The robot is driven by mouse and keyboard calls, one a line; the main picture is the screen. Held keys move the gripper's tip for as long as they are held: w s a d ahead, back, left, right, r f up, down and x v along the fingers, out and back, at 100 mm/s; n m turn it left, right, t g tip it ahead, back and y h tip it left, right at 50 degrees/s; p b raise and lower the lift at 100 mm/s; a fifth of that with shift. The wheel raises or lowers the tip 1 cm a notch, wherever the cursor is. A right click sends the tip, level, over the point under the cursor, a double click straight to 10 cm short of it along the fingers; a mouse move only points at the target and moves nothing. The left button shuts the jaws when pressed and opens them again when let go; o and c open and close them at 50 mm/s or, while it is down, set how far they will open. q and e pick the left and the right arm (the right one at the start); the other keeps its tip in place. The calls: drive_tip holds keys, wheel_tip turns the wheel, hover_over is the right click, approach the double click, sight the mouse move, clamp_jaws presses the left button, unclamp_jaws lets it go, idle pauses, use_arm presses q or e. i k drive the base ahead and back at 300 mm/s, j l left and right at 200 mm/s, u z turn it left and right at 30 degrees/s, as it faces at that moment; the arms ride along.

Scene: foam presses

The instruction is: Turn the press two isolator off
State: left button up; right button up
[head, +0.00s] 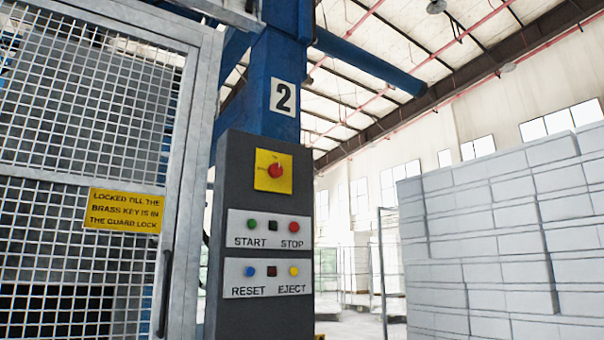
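The press two control box (262,240) is a dark grey panel on a blue column, under a white plate with the number 2 (284,97). Near its top is the isolator (276,171), a red rotary knob on a yellow square plate. I cannot tell its position for sure from here. Below it are a START and STOP plate (268,229) and a RESET and EJECT plate (267,276), each with small coloured buttons. Neither of my grippers is in view.
A closed-looking mesh guard gate (190,150) stands left of the panel, with a yellow sign (124,210) about the brass key and a dark handle (164,292). Stacked white foam blocks (500,235) fill the right. Open floor shows between panel and stack.

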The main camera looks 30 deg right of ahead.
sight(276, 170)
drive_tip(key=l+z, duration=0.2)
drive_tip(key=l, duration=2.05)
